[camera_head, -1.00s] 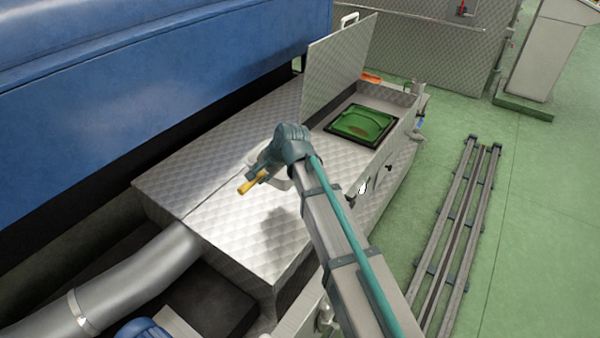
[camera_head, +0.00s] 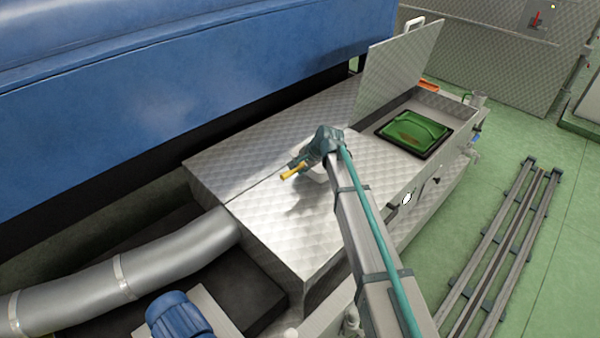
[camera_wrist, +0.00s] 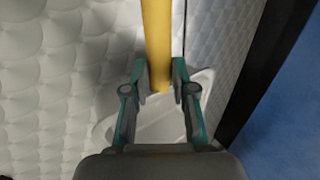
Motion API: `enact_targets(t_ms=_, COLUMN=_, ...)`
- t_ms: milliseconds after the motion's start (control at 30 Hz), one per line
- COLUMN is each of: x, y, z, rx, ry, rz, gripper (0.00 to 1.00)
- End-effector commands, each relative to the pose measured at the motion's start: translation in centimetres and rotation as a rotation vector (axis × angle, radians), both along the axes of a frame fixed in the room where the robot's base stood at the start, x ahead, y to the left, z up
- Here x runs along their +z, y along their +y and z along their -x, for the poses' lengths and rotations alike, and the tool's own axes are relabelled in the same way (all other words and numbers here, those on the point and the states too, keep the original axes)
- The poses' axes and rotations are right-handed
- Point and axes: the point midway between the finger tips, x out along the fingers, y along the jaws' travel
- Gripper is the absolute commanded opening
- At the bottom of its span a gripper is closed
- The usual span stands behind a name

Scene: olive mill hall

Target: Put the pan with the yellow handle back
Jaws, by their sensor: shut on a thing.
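My gripper (camera_wrist: 162,82) is shut on the yellow handle (camera_wrist: 157,35) of a pan. The pale pan body (camera_wrist: 162,122) shows partly in the wrist view, between and beside my fingers; the rest is hidden by my gripper. In the head view my gripper (camera_head: 308,158) is above the quilted metal deck, with the yellow handle (camera_head: 292,172) pointing to the lower left. The pan is mostly hidden there, and I cannot tell whether it touches the deck.
The quilted metal deck (camera_head: 255,165) has clear room around my gripper. A raised metal lid (camera_head: 400,68) stands behind an open hatch with green contents (camera_head: 415,130). A big blue machine (camera_head: 180,80) borders the back. A grey pipe (camera_head: 170,258) lies at the front left.

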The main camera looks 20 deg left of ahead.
Motion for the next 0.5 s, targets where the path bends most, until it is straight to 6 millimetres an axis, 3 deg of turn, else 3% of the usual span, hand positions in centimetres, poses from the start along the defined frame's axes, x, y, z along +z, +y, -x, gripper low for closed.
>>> enact_targets(t_ms=200, x=-1.2, y=0.8, z=-1.0, rx=0.001, ry=-0.001, rz=-0.001, gripper=0.0)
enact_targets(t_ms=400, x=-3.7, y=0.6, z=-0.7, rx=0.001, ry=-0.001, rz=-0.001, gripper=0.0)
enact_targets(t_ms=500, x=-4.0, y=0.6, z=-0.7, rx=0.001, ry=-0.001, rz=-0.001, gripper=0.0)
